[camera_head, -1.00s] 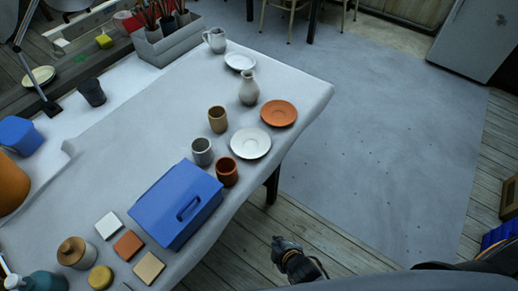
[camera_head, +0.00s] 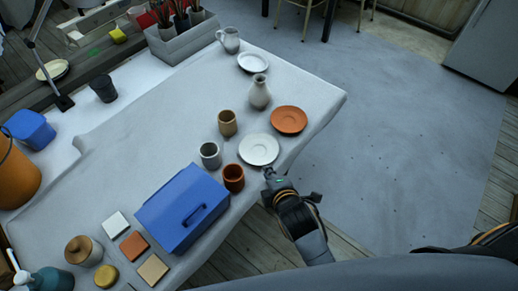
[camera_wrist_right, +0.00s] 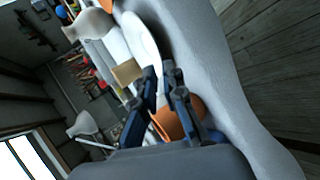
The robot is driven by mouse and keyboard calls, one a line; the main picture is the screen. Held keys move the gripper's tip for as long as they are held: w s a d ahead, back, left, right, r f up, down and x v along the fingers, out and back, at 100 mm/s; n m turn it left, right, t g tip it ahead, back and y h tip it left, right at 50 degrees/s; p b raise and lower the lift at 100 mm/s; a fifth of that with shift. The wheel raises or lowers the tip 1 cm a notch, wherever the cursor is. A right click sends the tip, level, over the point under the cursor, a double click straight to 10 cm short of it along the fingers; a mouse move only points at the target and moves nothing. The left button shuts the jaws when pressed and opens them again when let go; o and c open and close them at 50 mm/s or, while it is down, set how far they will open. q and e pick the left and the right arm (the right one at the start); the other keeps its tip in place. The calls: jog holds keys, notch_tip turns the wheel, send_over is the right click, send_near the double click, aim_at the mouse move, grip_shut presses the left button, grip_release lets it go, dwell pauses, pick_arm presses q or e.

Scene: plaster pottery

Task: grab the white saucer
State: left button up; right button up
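The white saucer (camera_head: 258,149) lies flat near the table's right edge, between the terracotta plate and the cups. My right gripper (camera_head: 269,176) is at the table edge, just below the saucer in the head view. In the right wrist view, its two dark fingers (camera_wrist_right: 164,75) are apart, and the white saucer (camera_wrist_right: 141,38) lies just beyond and partly between them. I cannot tell whether they touch it. A second white saucer (camera_head: 253,62) lies farther back beside the jug. My left gripper is not in view.
The terracotta cup (camera_head: 233,177) stands close left of my right gripper. A grey cup (camera_head: 210,155), a tan cup (camera_head: 228,123), a terracotta plate (camera_head: 289,120) and a vase (camera_head: 260,92) are nearby. A blue box (camera_head: 182,210) sits at front. The floor right of the table is clear.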

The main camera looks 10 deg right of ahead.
aim_at(265, 164)
jog(key=shift+d+p+x, duration=0.15)
jog(key=shift+x, duration=1.25)
jog(key=shift+d+p+x, duration=0.1)
jog(key=shift+p+x, duration=0.05)
jog(key=shift+x, duration=1.3)
grip_shut()
jog(key=shift+r, duration=0.2)
